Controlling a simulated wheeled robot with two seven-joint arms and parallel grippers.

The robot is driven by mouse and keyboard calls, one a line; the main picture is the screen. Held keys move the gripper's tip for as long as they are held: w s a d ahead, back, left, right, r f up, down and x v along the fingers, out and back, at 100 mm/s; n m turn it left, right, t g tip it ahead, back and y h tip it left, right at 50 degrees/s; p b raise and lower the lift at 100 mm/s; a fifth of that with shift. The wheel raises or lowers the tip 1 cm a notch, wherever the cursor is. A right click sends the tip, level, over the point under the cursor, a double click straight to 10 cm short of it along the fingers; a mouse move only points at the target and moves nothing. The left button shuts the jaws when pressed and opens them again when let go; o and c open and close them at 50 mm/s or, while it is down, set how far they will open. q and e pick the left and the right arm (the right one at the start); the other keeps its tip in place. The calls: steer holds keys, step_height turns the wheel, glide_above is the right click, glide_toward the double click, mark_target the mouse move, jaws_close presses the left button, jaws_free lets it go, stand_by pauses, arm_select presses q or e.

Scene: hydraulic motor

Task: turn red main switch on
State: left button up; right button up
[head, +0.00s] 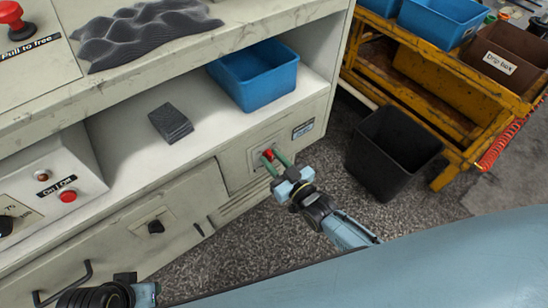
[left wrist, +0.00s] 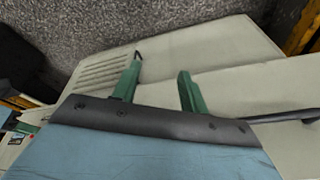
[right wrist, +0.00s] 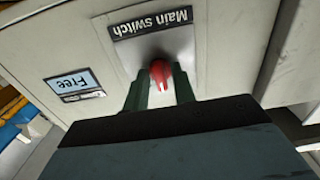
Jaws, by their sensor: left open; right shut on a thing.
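The red main switch (head: 268,155) sits on the front panel of the white cabinet, low on its right side. In the right wrist view the red knob (right wrist: 161,74) is on a metal plate under a "Main switch" label (right wrist: 153,24). My right gripper (head: 277,160) has its green fingers on either side of the knob and is shut on it. The fingers hide part of the knob's sides. In the left wrist view my left gripper (left wrist: 158,88) is open and empty, with the cabinet front behind its fingers.
A blue bin (head: 255,75) and a dark ridged block (head: 170,122) are on the cabinet shelf. A black bin (head: 392,152) stands on the floor right of my right gripper. A yellow cart (head: 440,85) is behind it.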

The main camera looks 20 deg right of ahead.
steer(key=shift+m, duration=1)
steer(key=m, duration=0.2)
steer(key=shift+m+p, duration=0.3)
steer(key=m, duration=0.3)
arm_select(q)
steer(key=shift+w+a+f, duration=0.1)
steer(key=shift+a+f, duration=0.2)
steer(key=shift+f, duration=0.55)
arm_select(e)
steer(key=shift+m, duration=0.7)
steer(key=o, duration=0.7)
